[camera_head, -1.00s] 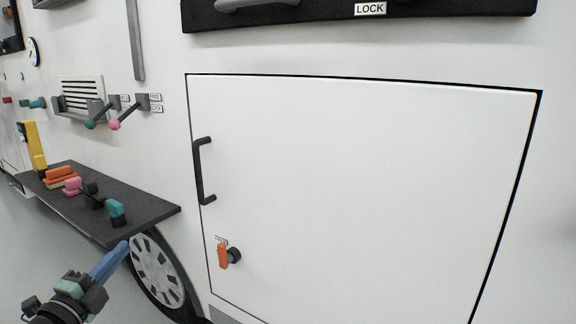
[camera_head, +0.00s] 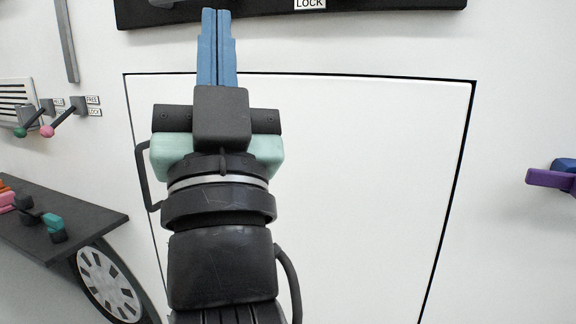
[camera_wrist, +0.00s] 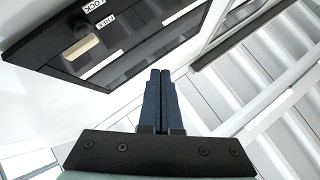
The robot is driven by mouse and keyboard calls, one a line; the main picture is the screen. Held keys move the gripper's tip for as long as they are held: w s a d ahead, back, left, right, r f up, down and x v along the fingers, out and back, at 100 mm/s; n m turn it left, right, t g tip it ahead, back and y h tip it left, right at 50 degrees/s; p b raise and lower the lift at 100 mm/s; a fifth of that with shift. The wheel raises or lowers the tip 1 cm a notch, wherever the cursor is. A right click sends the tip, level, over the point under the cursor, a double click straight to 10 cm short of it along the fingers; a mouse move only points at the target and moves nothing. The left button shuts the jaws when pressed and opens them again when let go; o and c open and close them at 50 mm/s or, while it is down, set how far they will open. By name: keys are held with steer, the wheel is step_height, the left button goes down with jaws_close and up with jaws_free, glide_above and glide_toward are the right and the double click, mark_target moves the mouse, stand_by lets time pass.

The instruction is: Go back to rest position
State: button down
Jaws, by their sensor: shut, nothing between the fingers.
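My gripper (camera_head: 216,14) is raised in front of the white compartment door (camera_head: 360,180) in the head view. Its blue fingers point up and lie together with nothing between them. Their tips reach just above the door's top edge, near the dark panel (camera_head: 400,16) in the picture. In the wrist view the shut fingers (camera_wrist: 160,75) point toward the ceiling, with the dark framed panel and its LOCK label at upper left.
A dark shelf (camera_head: 85,213) with several small coloured pieces stands at left above a wheel (camera_head: 108,284). Two levers with green and pink knobs (camera_head: 47,131) stick out of the wall at upper left. A purple-and-blue part (camera_head: 550,179) shows at right. The door's right half is unobstructed.

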steer(key=s+d+r+h, duration=0.1)
steer(key=s+d+h, duration=0.4)
steer(key=s+d, duration=0.25)
step_height(320, 180, up, 23)
steer(key=a+p, duration=0.1)
steer(key=p, duration=2.2)
steer(key=shift+a, duration=0.3)
steer(key=shift+w, duration=0.1)
